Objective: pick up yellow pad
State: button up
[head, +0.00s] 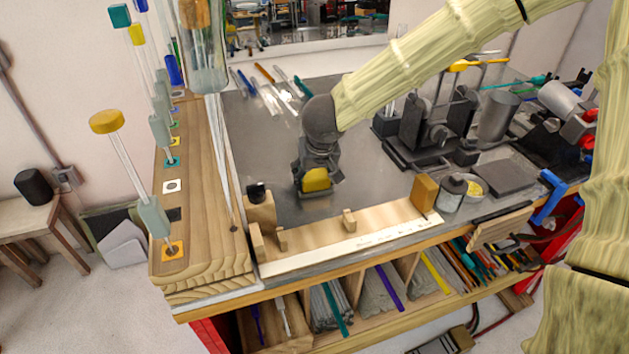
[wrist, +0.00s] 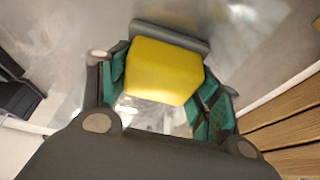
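The yellow pad (wrist: 163,72) is a blocky yellow piece with a dark grey strip along its far side in the wrist view. It sits between the green-lined fingers of my gripper (wrist: 160,85), which press against its left and right sides. In the head view, the yellow pad (head: 317,180) shows at the lower end of my gripper (head: 318,172), over the grey metal bench top (head: 290,130). My gripper is shut on the pad. I cannot tell whether the pad touches the bench or hangs just above it.
A wooden rack (head: 200,210) with upright glass rods stands at the left. A wooden ruler fixture (head: 350,235) lies along the front edge. A dark clamp device (head: 430,130), a metal cup (head: 497,115) and a jar (head: 451,193) stand to the right. Glass rods (head: 268,95) lie at the back.

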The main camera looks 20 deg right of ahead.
aim_at(314, 174)
jog(key=shift+c, duration=1.4)
jog(key=shift+r, duration=0.95)
jog(key=shift+b+v, duration=0.3)
jog(key=shift+v, duration=0.6)
jog(key=s+a+b, duration=0.1)
jog(key=s, duration=0.3)
jog(key=s+a+b, duration=0.1)
jog(key=s, duration=0.3)
jog(key=s+a+r+b, duration=0.1)
jog(key=s, duration=0.4)
jog(key=shift+s+a+r+b, duration=0.1)
jog(key=shift+s+r+b, duration=0.05)
jog(key=shift+s+b, duration=0.3)
jog(key=shift+s+a+r+b, duration=0.1)
jog(key=shift+s+b, duration=0.25)
jog(key=shift+s, duration=0.15)
jog(key=shift+o, duration=1)
jog(key=shift+c, duration=0.5)
